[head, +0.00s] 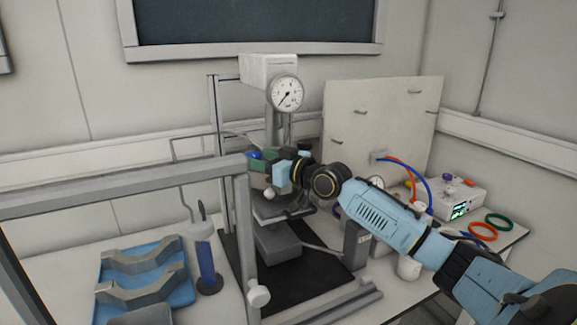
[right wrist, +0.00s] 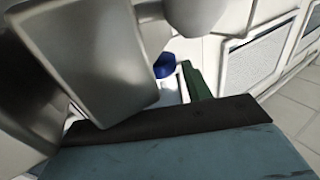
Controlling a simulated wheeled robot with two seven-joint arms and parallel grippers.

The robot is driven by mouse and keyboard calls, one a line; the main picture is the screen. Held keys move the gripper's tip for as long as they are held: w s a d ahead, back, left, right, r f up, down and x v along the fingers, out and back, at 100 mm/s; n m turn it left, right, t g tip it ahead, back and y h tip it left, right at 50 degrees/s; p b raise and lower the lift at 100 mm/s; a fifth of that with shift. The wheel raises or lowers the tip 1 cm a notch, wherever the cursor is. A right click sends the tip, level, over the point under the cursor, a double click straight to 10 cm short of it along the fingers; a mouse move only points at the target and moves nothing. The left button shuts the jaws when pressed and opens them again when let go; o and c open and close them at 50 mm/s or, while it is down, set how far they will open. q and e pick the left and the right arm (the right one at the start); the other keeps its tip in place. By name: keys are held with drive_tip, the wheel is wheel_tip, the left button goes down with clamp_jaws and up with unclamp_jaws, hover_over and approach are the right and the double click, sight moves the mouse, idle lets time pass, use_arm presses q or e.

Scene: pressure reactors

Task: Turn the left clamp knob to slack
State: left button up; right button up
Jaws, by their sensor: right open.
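The reactor stand (head: 276,150) is in the middle of the head view, with a dial gauge (head: 287,92) at its top. My right gripper (head: 268,165) reaches in from the right at the stand's mid height. It is open, and its fingertips are partly lost among dark parts. A small pale round knob (head: 270,193) shows just below it; I cannot tell whether it is the left clamp knob. A blue round part (head: 255,155) is at the gripper's far end, and it also shows in the right wrist view (right wrist: 164,66), beside a large grey metal body (right wrist: 90,55). My left gripper is out of view.
A grey frame (head: 120,185) with a pale knob (head: 259,295) crosses the left front. A blue tray (head: 180,292) holds grey curved clamp pieces (head: 140,288). A blue-handled tool (head: 207,265) stands beside it. A pale panel (head: 375,120) and a white device (head: 455,198) are at right.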

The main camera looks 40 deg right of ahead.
drive_tip(key=v, duration=1.1)
drive_tip(key=shift+s+b, duration=0.3)
drive_tip(key=shift+d, duration=0.1)
